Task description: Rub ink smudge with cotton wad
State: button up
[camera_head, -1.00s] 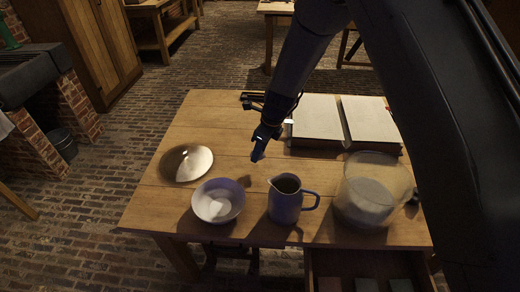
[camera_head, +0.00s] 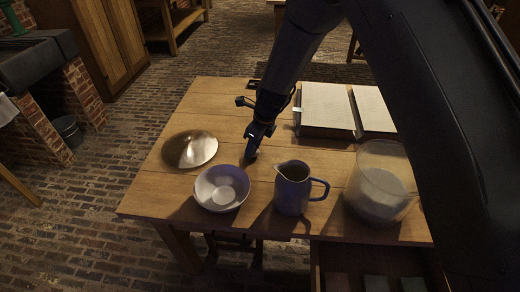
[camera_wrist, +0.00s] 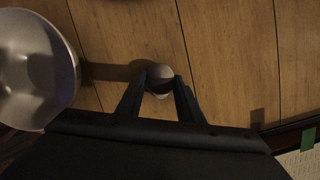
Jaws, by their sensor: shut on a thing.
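My gripper (camera_head: 251,152) is above the middle of the wooden table (camera_head: 215,110), behind the white bowl (camera_head: 222,188) and the blue-grey jug (camera_head: 292,190). In the wrist view my gripper (camera_wrist: 160,85) is shut on a small pale round thing, which looks like the cotton wad (camera_wrist: 159,74). The fingers cover its sides. I cannot tell whether the wad touches the wood. A dark band on the boards left of it looks like a shadow. I cannot make out the ink smudge in either view.
A shiny metal plate (camera_head: 190,149) lies at the left. An open book (camera_head: 327,107) lies at the back right, and a glass jar of pale stuff (camera_head: 379,185) stands at the front right. A drawer below the front edge is open. Bare boards lie around my gripper.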

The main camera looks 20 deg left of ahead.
jog(key=d, duration=0.2)
jog(key=d+p, duration=0.1)
jog(key=d, duration=0.1)
jog(key=shift+w, duration=0.4)
jog(key=shift+c, duration=0.3)
jog(key=shift+d+r+p, duration=0.15)
jog(key=shift+d+p, duration=0.05)
jog(key=shift+p, duration=0.15)
notch_tip(320, 180, up, 2)
jog(key=shift+r+p, duration=0.25)
jog(key=shift+p, duration=0.5)
notch_tip(320, 180, up, 5)
jog(key=p, duration=0.4)
jog(key=shift+a, duration=0.1)
jog(key=shift+r+p, duration=0.1)
jog(key=shift+p, duration=1.15)
